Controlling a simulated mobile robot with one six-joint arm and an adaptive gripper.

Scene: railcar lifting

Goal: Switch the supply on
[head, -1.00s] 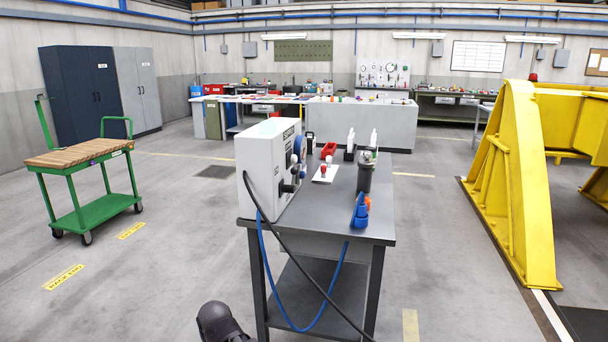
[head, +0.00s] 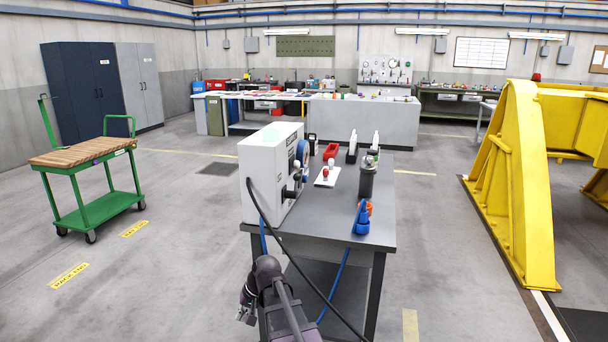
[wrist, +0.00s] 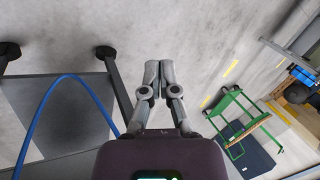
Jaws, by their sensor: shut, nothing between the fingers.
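The supply appears to be the white box (head: 265,175) at the left edge of the grey table (head: 345,225). Its front faces right and carries dark knobs and a blue round part. The front is seen at a steep angle, so I cannot tell its switch or its state. A black cable and a blue hose run down from it. My gripper (head: 246,316) is in front of the table, below and apart from the box. In the wrist view my gripper (wrist: 151,78) is shut and empty, with bare floor behind it.
The blue hose (wrist: 62,78) loops near the table legs in the wrist view. A green cart (head: 95,190) stands left; a yellow frame (head: 515,190) stands right.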

